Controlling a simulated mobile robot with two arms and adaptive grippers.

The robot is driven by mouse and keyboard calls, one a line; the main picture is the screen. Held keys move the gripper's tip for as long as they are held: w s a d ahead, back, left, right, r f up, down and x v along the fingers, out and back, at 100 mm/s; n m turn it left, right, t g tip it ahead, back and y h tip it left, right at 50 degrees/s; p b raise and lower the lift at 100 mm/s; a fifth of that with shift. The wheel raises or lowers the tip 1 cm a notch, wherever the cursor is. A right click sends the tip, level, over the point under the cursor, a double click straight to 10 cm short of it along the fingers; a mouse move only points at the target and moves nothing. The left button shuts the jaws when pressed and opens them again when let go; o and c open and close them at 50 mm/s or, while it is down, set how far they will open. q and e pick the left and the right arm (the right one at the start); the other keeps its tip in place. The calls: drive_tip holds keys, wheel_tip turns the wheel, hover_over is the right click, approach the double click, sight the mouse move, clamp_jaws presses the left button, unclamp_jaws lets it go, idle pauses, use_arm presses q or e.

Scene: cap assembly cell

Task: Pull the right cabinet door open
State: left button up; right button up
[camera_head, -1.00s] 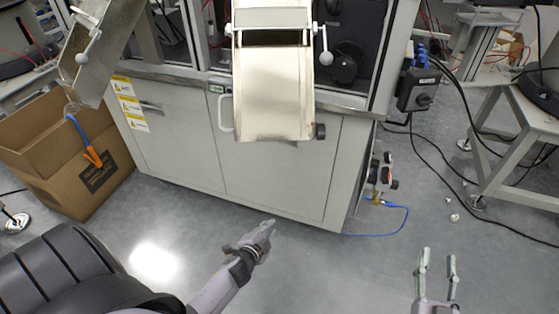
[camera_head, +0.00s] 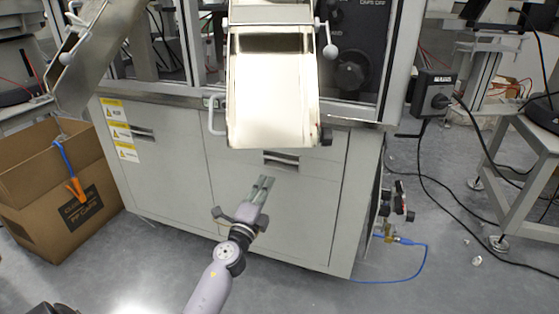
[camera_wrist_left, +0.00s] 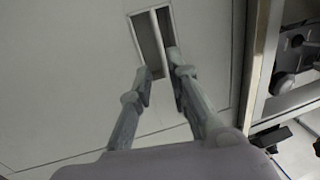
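The right cabinet door (camera_head: 305,220) is a light grey panel, shut flush with the cabinet front. Its recessed handle (camera_head: 281,160) is near the top, just under the metal chute. My left gripper (camera_head: 267,181) is in front of the door, just below the handle. In the left wrist view, its two fingers (camera_wrist_left: 160,66) are apart, with the lower part of the handle bar (camera_wrist_left: 155,30) between the tips in the picture. I cannot tell whether they touch it. My right gripper is out of view.
A shiny metal chute (camera_head: 273,100) overhangs the door's top. The left door (camera_head: 165,180) is shut. An open cardboard box (camera_head: 75,205) stands at left. A blue hose (camera_head: 425,265) and valves are at the cabinet's right side. Floor in front looks clear.

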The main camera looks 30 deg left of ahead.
sight(280, 160)
use_arm(q)
drive_tip(key=b+x, duration=0.1)
drive_tip(key=x, duration=1.1)
drive_tip(key=shift+s, duration=0.1)
clamp_jaws()
